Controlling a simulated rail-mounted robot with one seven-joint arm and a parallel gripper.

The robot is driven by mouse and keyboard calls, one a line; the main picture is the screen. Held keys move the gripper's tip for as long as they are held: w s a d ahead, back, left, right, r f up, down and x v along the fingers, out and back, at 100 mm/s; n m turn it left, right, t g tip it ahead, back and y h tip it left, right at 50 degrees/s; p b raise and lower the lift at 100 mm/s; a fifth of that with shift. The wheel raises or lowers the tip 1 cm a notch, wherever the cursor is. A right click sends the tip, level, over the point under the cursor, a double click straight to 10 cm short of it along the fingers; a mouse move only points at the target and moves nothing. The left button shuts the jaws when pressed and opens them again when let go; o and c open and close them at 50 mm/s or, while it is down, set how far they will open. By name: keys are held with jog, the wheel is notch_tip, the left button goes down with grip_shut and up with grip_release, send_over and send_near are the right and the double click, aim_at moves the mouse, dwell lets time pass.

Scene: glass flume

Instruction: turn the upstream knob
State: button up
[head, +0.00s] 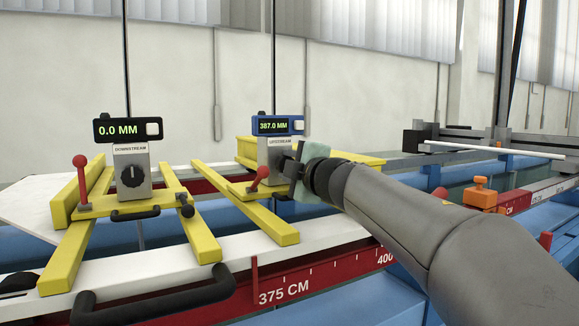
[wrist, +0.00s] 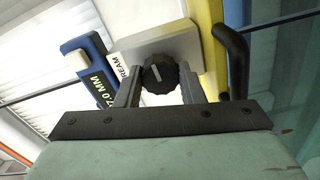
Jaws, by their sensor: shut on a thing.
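The upstream knob (wrist: 160,74) is black and ribbed with a pale pointer line, on a grey box (wrist: 187,42). In the wrist view it sits between the two fingers of my gripper (wrist: 160,88), which is shut on it. In the head view my gripper (head: 297,160) reaches the upstream box (head: 268,155) from the right and hides the knob. The blue upstream display (head: 277,125) above the box reads 387.0 MM.
The downstream box with its own black knob (head: 131,175) stands left, under a black display (head: 129,130) reading 0.0 MM. Red-knobbed levers (head: 80,162) rise from the yellow frames (head: 190,212). A black handle (wrist: 233,60) is close beside my right finger in the wrist view.

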dwell(0.3)
jog(key=o, duration=1)
jog(key=shift+s, duration=0.1)
jog(key=b+v, duration=0.2)
jog(key=v, duration=1.5)
jog(key=shift+d, duration=0.2)
